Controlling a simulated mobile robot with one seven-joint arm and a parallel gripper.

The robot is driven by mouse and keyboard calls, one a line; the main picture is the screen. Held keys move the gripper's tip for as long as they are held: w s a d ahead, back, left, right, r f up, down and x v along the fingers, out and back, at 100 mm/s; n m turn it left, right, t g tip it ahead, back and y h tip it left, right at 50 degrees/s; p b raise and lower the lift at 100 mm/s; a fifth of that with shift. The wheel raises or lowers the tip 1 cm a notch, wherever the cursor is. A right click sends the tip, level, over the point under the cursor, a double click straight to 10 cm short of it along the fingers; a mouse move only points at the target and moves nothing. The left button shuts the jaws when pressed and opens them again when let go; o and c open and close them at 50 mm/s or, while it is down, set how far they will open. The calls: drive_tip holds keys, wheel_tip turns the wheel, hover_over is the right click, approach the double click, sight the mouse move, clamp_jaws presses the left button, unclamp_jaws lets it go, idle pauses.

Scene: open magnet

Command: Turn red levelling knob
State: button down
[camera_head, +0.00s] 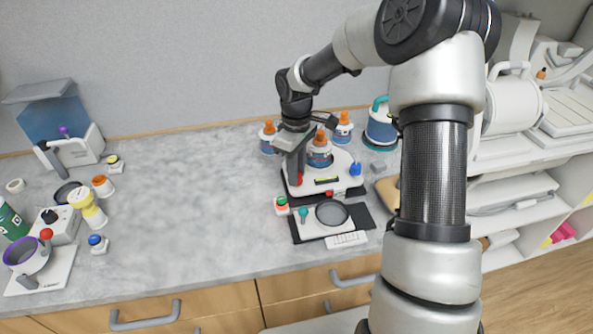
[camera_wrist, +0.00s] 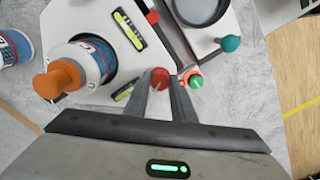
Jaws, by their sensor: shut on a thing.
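The red levelling knob (camera_head: 299,178) is at the left front corner of a white levelling base (camera_head: 340,188) on the counter. In the wrist view the red knob (camera_wrist: 159,76) sits between the tips of my gripper (camera_wrist: 162,92). My gripper (camera_head: 297,170) points down and is shut on this knob. A yellow-green bubble vial (camera_head: 326,181) lies on the base's front; two vials show in the wrist view, the larger (camera_wrist: 129,30) clear of the fingers. A blue knob (camera_head: 355,169) is at the base's right side. My fingers hide part of the red knob.
A bottle with an orange cap (camera_head: 320,154) stands on the base, close to my gripper. A green-topped red button (camera_head: 281,204) and a tray with a round dish (camera_head: 331,213) are in front. More bottles (camera_head: 343,130) stand behind. The counter (camera_head: 190,190) is clear to the left.

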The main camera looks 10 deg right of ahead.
drive_tip(key=m+b, duration=0.1)
drive_tip(key=m, duration=0.5)
drive_tip(key=shift+b, duration=0.4)
drive_tip(key=m, duration=0.6)
drive_tip(key=shift+m+b, duration=0.4)
drive_tip(key=c, duration=1.5)
unclamp_jaws()
drive_tip(key=shift+r, duration=0.1)
drive_tip(key=r+p, duration=0.1)
drive_tip(key=r, duration=1.6)
drive_tip(key=shift+a+r, duration=0.15)
drive_tip(key=shift+a, duration=0.05)
